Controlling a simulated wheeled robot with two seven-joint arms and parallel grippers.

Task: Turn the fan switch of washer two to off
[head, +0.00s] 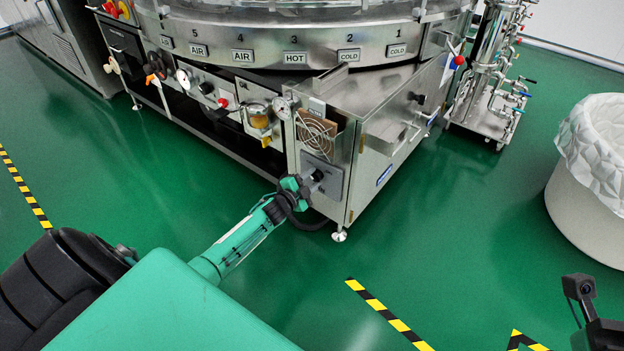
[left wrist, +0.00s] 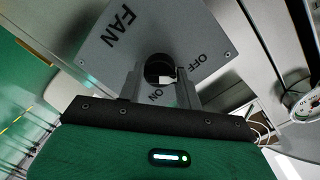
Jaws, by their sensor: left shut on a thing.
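The fan switch shows in the left wrist view as a round black knob (left wrist: 156,66) with a pale pointer, on a grey plate (left wrist: 205,35) marked FAN, OFF and ON. The pointer sits near the gap between OFF and ON; I cannot tell its exact setting. In the head view the switch plate (head: 336,187) is low on the washer's front corner panel, below a round fan grille (head: 315,134). My left gripper (head: 312,180) reaches it from the lower left. Its fingers in the left wrist view (left wrist: 160,76) are shut on the knob, one on each side.
The steel washer (head: 385,110) fills the top middle, with gauges and a filter bowl (head: 257,117) left of the grille. A lined white bin (head: 590,190) stands at right, a pipe stand (head: 490,80) behind.

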